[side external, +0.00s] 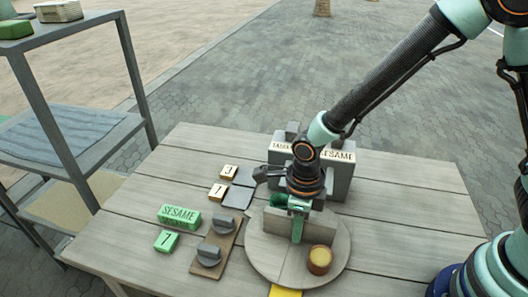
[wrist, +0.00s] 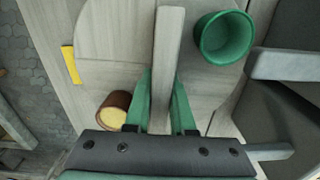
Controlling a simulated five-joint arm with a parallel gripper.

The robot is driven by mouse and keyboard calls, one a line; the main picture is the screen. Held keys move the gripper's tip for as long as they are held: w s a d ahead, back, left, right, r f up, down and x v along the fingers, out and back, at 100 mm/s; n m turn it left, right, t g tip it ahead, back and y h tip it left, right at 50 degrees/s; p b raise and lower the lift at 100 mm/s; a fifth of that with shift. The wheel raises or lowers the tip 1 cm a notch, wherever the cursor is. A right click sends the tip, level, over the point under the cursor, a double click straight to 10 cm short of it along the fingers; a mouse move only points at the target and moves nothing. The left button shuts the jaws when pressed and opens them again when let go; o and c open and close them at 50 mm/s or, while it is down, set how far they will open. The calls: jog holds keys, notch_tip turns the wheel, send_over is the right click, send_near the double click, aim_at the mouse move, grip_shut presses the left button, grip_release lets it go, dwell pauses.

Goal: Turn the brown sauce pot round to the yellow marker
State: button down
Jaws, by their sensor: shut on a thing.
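The brown sauce pot (side external: 320,260), with a yellowish top, stands upright on the front right of a round grey turntable (side external: 262,262). It also shows in the wrist view (wrist: 112,112), left of my fingers. The yellow marker (side external: 285,292) lies at the turntable's front edge, a little left of the pot; it also shows in the wrist view (wrist: 70,65). An upright divider (side external: 318,222) crosses the turntable. My gripper (side external: 297,228) points down and is shut on the divider, with one finger on each side (wrist: 162,105). A green pot (wrist: 222,38) stands across the divider from the brown one.
A grey block with SESAME lettering (side external: 342,180) stands close behind the turntable. Left of it are a board with two grey knobs (side external: 215,246), a green SESAME block (side external: 180,216) and numbered tiles (side external: 217,192). The table's left front is clear.

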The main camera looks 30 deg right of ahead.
dwell(0.4)
jog(key=c, duration=0.8)
grip_release()
jog(key=shift+o, duration=0.2)
notch_tip(320, 180, up, 12)
jog(key=shift+r, duration=0.1)
